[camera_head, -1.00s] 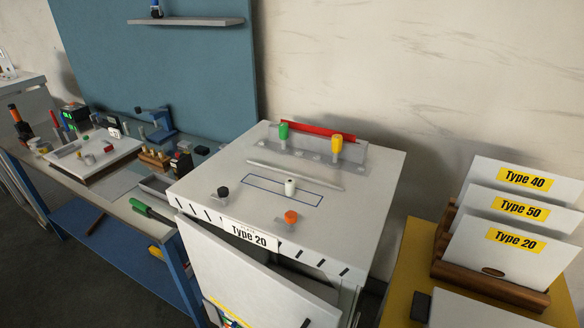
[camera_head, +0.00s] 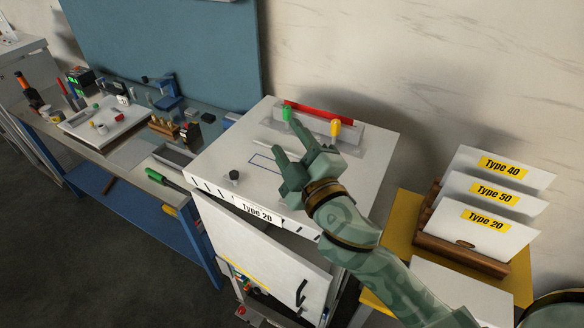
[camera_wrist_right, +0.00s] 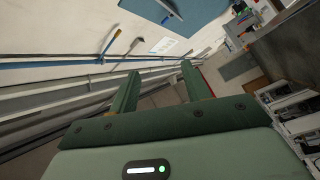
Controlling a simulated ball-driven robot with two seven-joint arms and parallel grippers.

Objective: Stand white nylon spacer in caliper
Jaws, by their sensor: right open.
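My right gripper (camera_head: 286,143) is open above the cabinet top (camera_head: 222,159), its arm coming in from the lower right. Its fingers are spread and nothing shows between them. In the right wrist view the fingers (camera_wrist_right: 158,84) are also apart and empty, facing a wall and floor. The gripper and arm cover the middle and front right of the top, so no white spacer is visible there. A blue outlined rectangle (camera_head: 262,163) shows partly on the top. I cannot make out a caliper for certain. My left gripper is not in view.
A green knob (camera_head: 287,113) and a yellow knob (camera_head: 335,127) stand at the back of the cabinet. A black knob (camera_head: 234,175) is at front left. The cabinet door (camera_head: 262,252) hangs open. A bench with a white tray (camera_head: 82,131) is left; labelled cards (camera_head: 485,222) are right.

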